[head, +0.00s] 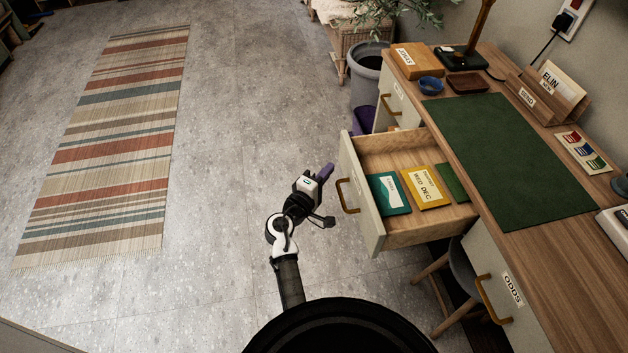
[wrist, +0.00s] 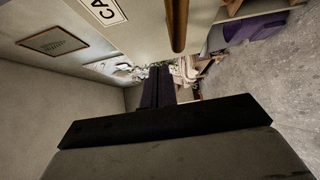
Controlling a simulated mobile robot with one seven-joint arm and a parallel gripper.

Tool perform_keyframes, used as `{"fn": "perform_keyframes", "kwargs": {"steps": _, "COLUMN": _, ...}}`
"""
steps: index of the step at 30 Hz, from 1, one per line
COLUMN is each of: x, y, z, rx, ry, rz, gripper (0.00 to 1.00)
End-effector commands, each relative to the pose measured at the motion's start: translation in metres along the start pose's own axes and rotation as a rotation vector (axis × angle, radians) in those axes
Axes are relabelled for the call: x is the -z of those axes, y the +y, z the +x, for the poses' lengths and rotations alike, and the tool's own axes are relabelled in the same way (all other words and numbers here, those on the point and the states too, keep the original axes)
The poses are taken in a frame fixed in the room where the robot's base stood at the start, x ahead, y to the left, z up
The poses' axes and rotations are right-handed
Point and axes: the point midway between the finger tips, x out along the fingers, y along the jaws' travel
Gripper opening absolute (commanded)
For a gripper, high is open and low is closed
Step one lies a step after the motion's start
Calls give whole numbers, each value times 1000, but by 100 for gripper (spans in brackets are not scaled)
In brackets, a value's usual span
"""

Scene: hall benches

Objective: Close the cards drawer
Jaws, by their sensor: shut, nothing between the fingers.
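The open drawer (head: 363,195) is pulled out from under the desk's middle. Its pale front has a brass handle, and a teal booklet, a yellow one and a green one lie inside. My gripper (head: 326,172) is shut and empty, out in front of the drawer's front, near the handle and apart from it in the head view. In the wrist view my purple fingers (wrist: 157,86) are together, below a pale front (wrist: 140,35) with a label starting "CA" and a brass handle (wrist: 177,25). The rest of that label is cut off.
The wooden desk (head: 560,255) has a green mat and small items on top. The drawer labelled ODDS (head: 495,280) and a far drawer (head: 400,105) look closed. A grey stool and a bin (head: 367,75) stand near. The floor left of my arm is clear, with a striped rug (head: 115,140).

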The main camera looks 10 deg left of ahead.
Motion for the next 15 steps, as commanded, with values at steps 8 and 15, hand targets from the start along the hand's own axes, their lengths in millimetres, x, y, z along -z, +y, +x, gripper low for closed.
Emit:
{"fn": "perform_keyframes", "kwargs": {"steps": 8, "x": -22, "y": 0, "z": 19, "rx": 1, "ry": -1, "rz": -2, "gripper": 0}}
{"fn": "perform_keyframes", "kwargs": {"steps": 15, "x": -23, "y": -1, "z": 20, "rx": 1, "ry": 0, "rz": -1, "gripper": 0}}
